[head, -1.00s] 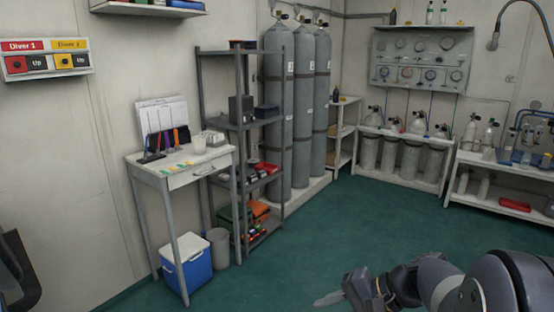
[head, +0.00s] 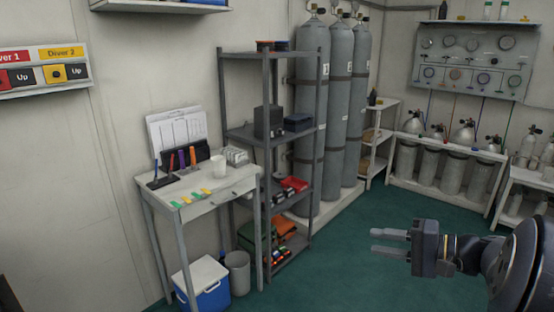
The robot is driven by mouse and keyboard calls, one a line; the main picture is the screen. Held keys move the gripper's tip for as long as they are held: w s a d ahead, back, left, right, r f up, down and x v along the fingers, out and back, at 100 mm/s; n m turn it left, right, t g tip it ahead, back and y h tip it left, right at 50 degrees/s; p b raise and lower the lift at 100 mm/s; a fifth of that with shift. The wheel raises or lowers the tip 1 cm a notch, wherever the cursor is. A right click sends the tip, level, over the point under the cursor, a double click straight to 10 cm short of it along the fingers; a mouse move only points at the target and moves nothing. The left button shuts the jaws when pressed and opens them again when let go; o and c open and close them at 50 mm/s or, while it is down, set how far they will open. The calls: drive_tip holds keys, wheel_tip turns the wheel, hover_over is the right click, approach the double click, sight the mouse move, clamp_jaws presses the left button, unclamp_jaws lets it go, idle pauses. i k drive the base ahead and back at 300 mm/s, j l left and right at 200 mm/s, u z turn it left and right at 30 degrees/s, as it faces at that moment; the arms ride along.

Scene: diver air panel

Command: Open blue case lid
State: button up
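The blue case (head: 213,296) has a blue body and a white lid (head: 200,275), which is shut. It stands on the floor under the small desk at the lower left, partly behind the desk's front leg. My gripper (head: 373,241) is at the lower right, held in the air well to the right of the case. Its two fingers point left and are apart, with nothing between them.
The desk (head: 226,191) above the case holds a cup, pens and coloured tags. A grey bin (head: 238,273) stands right beside the case. A metal shelf rack (head: 268,143) and tall grey cylinders (head: 340,100) stand behind. Green floor (head: 330,270) is clear between my gripper and the rack.

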sight(300, 117)
drive_tip(key=i, duration=2.4)
drive_tip(key=i+z, duration=0.15)
drive_tip(key=i, duration=0.3)
drive_tip(key=i+j+z, duration=0.2)
drive_tip(key=i, duration=0.25)
